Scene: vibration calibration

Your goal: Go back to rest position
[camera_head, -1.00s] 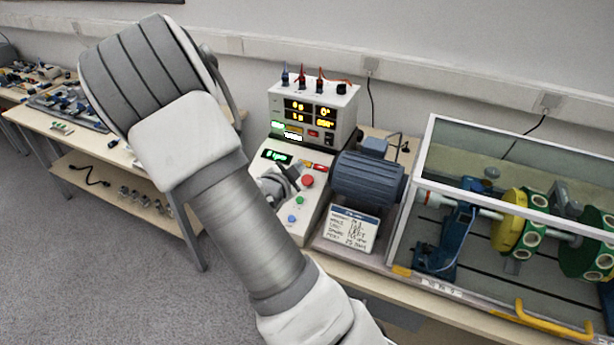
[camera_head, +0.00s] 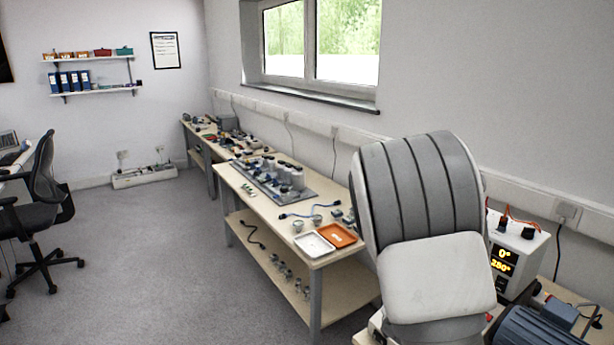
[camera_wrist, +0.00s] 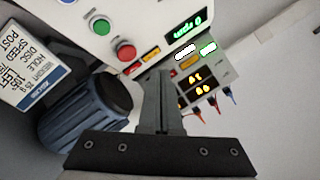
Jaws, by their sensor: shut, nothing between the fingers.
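My gripper (camera_wrist: 163,105) shows in the wrist view with its fingers together and nothing between them. It points toward the sloped control panel (camera_wrist: 148,30) of the test rig. The panel carries a red button (camera_wrist: 125,51), a green button (camera_wrist: 101,25) and a green display (camera_wrist: 195,25) reading 0 rpm. A gap to the panel cannot be judged exactly. In the head view my arm fills the lower right and hides the gripper and most of the panel. The meter box (camera_head: 514,252) shows beside my arm.
A blue motor (camera_head: 535,330) stands at the lower right; it also shows in the wrist view (camera_wrist: 85,115). A bench (camera_head: 295,240) with trays and parts runs along the wall. An office chair (camera_head: 40,205) stands at far left. The carpet (camera_head: 150,260) between is clear.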

